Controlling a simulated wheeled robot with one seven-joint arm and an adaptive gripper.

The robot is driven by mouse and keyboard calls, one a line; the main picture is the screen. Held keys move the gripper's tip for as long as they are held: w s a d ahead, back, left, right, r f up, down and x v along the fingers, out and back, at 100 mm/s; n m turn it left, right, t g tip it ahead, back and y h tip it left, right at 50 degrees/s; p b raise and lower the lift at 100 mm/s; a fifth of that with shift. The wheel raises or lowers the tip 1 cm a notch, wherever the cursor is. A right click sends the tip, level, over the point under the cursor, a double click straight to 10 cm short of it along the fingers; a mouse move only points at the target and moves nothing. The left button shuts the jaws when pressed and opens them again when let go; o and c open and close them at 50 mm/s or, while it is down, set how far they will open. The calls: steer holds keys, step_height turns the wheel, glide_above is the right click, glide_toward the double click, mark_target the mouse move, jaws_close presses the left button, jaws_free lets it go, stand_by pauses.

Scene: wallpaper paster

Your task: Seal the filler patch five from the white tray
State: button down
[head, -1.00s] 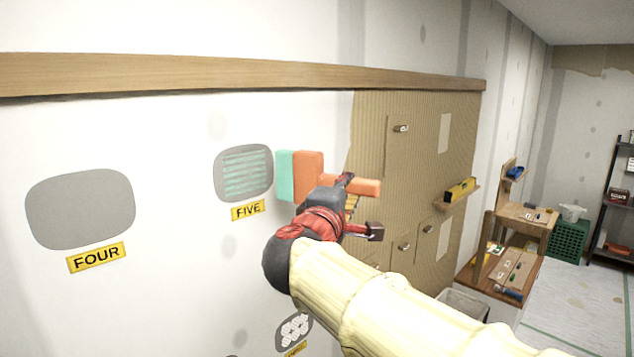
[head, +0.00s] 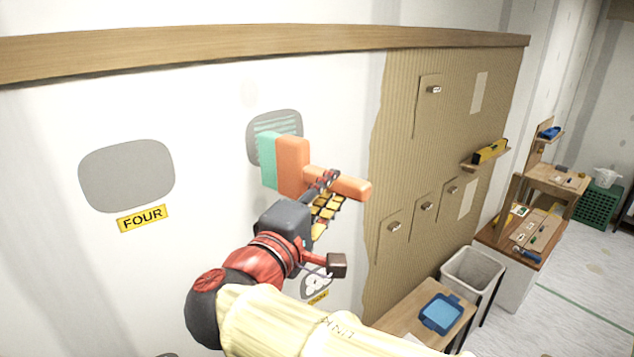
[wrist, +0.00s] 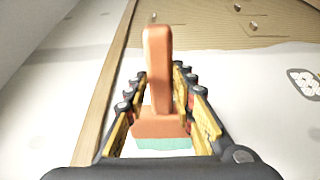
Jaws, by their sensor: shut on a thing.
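Patch five (head: 265,122) is a grey rounded patch on the white wall with pale teal stripes across it. The tool covers its lower part and hides its label. The tool has an orange block (head: 292,166), a teal pad (head: 267,161) facing the wall and an orange handle (head: 350,186). My gripper (head: 325,182) is shut on this handle. In the wrist view, the handle (wrist: 158,70) stands between the fingers, with the teal pad (wrist: 163,143) beyond the block. I cannot tell whether the pad touches the wall. No white tray is recognisable.
Patch four (head: 127,176) is plain grey at the left. A wooden rail (head: 250,50) runs above. A cardboard-coloured panel (head: 400,160) with hooks is at the right. Below it are a small table with a blue tray (head: 441,313) and a bin (head: 472,272).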

mark_target(295, 174)
steer(key=shift+f+b, duration=0.1)
steer(key=shift+b, duration=0.35)
steer(key=shift+w+a+b, duration=0.2)
steer(key=shift+w+a, duration=0.4)
steer(key=shift+w, duration=0.3)
steer(key=shift+w+a+b, duration=0.25)
steer(key=shift+w+a, duration=0.4)
steer(key=shift+w, duration=0.25)
steer(key=shift+w+a+b, duration=0.2)
steer(key=shift+w+a, duration=0.4)
steer(key=shift+w, duration=0.3)
steer(key=shift+w+a, duration=0.7)
steer(key=shift+w, duration=0.3)
stand_by(1.4)
steer(key=shift+d, duration=0.1)
stand_by(0.6)
steer(key=w+d, duration=0.4)
steer(key=d, duration=0.2)
steer(key=shift+w, duration=0.15)
stand_by(0.4)
steer(key=shift+d, duration=0.2)
steer(key=shift+w+d, duration=0.6)
steer(key=shift+d, duration=0.2)
steer(key=shift+w+d, duration=0.55)
steer(key=shift+d, duration=0.2)
